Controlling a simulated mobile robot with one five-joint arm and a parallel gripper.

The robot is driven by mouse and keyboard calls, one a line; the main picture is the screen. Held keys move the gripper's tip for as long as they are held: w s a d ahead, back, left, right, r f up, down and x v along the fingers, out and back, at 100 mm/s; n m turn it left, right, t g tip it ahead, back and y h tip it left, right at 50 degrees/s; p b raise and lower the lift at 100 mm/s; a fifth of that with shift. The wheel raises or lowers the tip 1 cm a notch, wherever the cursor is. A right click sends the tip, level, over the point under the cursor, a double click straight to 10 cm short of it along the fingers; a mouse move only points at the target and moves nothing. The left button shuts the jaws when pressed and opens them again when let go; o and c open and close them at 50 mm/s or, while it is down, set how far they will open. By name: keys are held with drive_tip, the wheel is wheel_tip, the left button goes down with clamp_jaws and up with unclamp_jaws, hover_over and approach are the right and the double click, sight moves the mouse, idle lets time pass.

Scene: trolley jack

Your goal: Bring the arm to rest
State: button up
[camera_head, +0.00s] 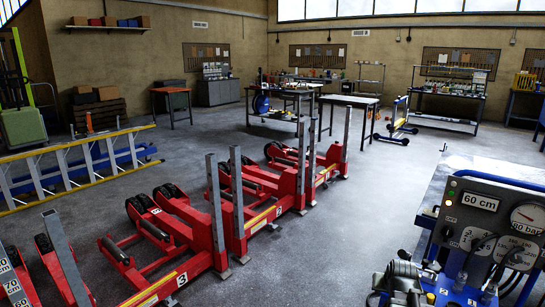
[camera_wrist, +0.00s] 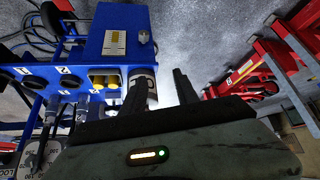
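In the wrist view my gripper (camera_wrist: 160,92) reaches out from the bottom with its two dark fingers apart. I see nothing clearly held between them. A pale cylindrical part with a dark mark (camera_wrist: 150,80) shows just behind the left finger; I cannot tell whether they touch. The fingers point toward a blue cabinet (camera_wrist: 125,30) with numbered sockets. In the head view the grey control panel (camera_head: 490,235) stands at the lower right, with a 60 cm display, a gauge and several numbered knobs. Grey machinery at its foot may be part of my arm; I cannot tell.
Red trolley jacks (camera_head: 190,230) with grey posts fill the left and middle floor; red jack parts (camera_wrist: 250,75) also show at right in the wrist view. Workbenches line the back. Floor right of the jacks is clear.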

drive_tip(key=s+a+f+n+g+y, duration=0.1)
drive_tip(key=s+a+g, duration=0.15)
drive_tip(key=a, duration=0.45)
drive_tip(key=s+a+f+n+g+y, duration=0.1)
drive_tip(key=s+a+f+n+g, duration=0.15)
drive_tip(key=a, duration=0.55)
drive_tip(key=s+a+f+g, duration=0.1)
drive_tip(key=s+a, duration=0.3)
drive_tip(key=a, duration=0.3)
wheel_tip(320, 180, up, 15)
drive_tip(key=a+p, duration=0.1)
drive_tip(key=p, duration=1.3)
drive_tip(key=shift+s, duration=0.45)
drive_tip(key=shift+n, duration=0.25)
